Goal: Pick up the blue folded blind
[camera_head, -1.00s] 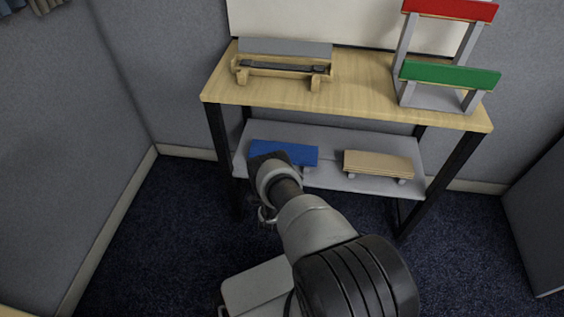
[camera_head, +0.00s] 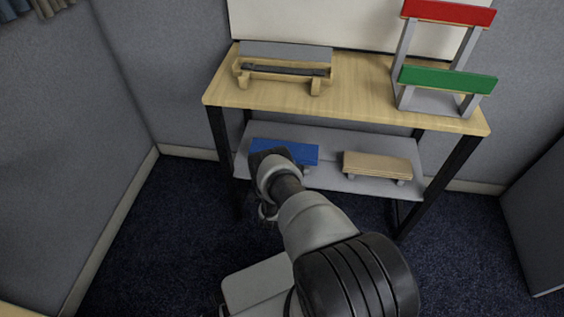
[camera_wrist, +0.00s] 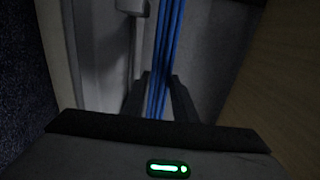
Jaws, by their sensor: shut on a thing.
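The blue folded blind (camera_head: 290,152) is on the lower grey shelf (camera_head: 330,182), at its left part, in the head view. My arm reaches in from below and hides the blind's left end and my fingers there. In the wrist view the blind (camera_wrist: 168,45) shows as a narrow stack of blue edges running between the two dark fingers. My gripper (camera_wrist: 160,95) is shut on it. Whether the blind still touches its supports cannot be told.
A tan folded blind (camera_head: 377,165) rests on supports at the shelf's right. The wooden tabletop (camera_head: 365,95) is above, with a grey blind (camera_head: 285,50) in a wooden holder, and red (camera_head: 448,11) and green (camera_head: 448,79) blinds on a stand. Dark table legs (camera_head: 455,175) flank the shelf.

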